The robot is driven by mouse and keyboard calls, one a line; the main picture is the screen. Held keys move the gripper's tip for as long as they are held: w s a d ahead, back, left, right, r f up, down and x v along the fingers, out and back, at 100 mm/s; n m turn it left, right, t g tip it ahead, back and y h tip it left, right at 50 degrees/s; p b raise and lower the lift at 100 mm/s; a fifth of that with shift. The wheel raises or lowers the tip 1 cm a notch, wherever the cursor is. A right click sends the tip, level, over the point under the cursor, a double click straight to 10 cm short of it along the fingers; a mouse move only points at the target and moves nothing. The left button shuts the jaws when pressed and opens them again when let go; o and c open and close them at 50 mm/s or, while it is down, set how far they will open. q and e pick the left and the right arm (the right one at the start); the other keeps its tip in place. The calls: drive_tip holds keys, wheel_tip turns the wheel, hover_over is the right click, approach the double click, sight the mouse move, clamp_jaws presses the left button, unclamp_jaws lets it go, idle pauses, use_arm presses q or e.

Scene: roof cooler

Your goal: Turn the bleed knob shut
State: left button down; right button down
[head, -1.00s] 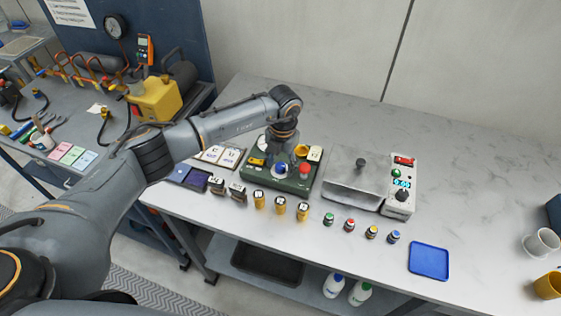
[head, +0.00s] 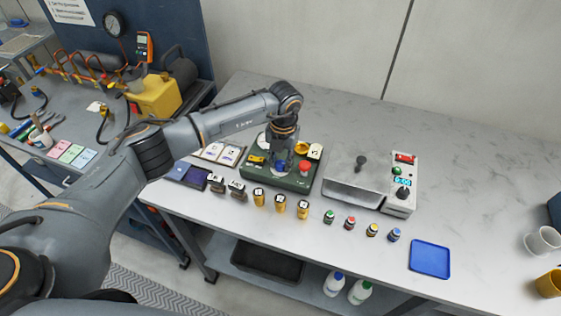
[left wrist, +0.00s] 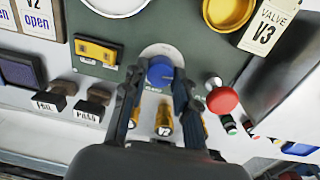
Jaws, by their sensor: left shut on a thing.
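The blue knob (left wrist: 160,70) sits on a pale round dial on the green panel box (head: 298,186). I take it as the bleed knob. In the left wrist view my left gripper (left wrist: 159,84) has one finger on each side of the blue knob and is shut on it. In the head view the left gripper (head: 281,165) points down over the panel and mostly hides the knob. My right gripper is in neither view.
A red mushroom button (left wrist: 222,97) stands close right of the knob. A yellow slotted block (left wrist: 96,52), a yellow cup (left wrist: 229,12) and a V3 card (left wrist: 268,27) are nearby. Several small yellow canisters (head: 281,204) stand in front. A blue tray (head: 430,259) lies right.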

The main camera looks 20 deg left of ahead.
sight(282, 162)
use_arm(q)
drive_tip(key=n+b, duration=0.1)
drive_tip(key=n, duration=0.7)
drive_tip(key=shift+w+b, duration=0.1)
drive_tip(key=shift+b, duration=0.25)
drive_tip(key=n, duration=0.3)
drive_tip(key=shift+n, duration=0.3)
drive_tip(key=n, duration=0.4)
drive_tip(key=shift+w, duration=0.1)
drive_tip(key=shift+n, duration=0.3)
drive_tip(key=c, duration=1)
unclamp_jaws()
drive_tip(key=r, duration=1.2)
drive_tip(key=shift+w+d, duration=0.1)
drive_tip(key=shift+w, duration=0.1)
